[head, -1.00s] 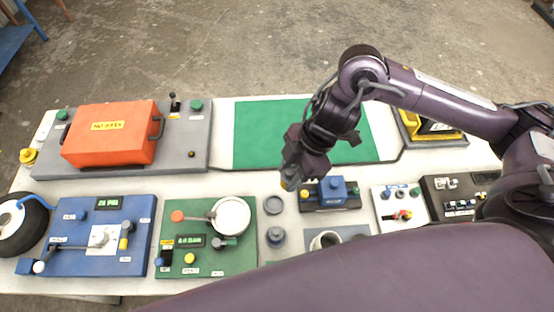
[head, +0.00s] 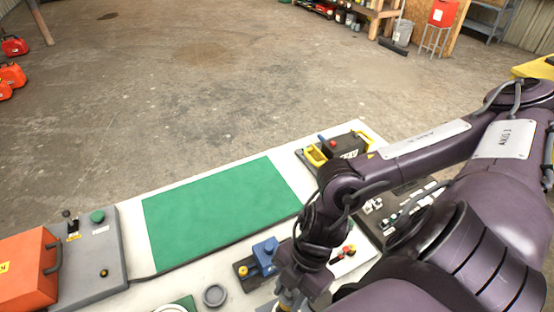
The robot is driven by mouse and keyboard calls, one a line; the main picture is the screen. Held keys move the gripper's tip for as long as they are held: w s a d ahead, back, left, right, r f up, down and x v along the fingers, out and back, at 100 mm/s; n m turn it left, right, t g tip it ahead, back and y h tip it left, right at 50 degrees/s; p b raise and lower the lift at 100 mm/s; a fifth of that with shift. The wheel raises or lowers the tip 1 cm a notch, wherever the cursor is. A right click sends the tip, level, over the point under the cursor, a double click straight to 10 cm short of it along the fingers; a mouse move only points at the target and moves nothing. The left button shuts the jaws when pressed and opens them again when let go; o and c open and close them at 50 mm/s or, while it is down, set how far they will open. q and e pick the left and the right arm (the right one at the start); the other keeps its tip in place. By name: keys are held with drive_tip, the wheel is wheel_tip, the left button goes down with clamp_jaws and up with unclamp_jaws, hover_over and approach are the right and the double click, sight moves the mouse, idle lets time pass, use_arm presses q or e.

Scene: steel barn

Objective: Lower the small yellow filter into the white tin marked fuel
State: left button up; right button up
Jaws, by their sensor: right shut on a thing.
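My right gripper (head: 289,297) points down at the bottom edge of the view, in front of the blue clamp-like block. It is shut on the small yellow filter, of which only a sliver shows at the fingertips. My left gripper is not in view.
A blue block on a dark base (head: 264,256) stands just behind the gripper. A grey round knob (head: 215,295) is to its left. A green mat (head: 222,211) lies clear behind. An orange box (head: 25,272) sits at left, a black and yellow device (head: 342,146) at the far right.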

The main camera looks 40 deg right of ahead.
drive_tip(key=shift+s+f, duration=0.1)
idle(0.4)
drive_tip(key=shift+a, duration=0.25)
drive_tip(key=shift+f, duration=0.1)
idle(0.3)
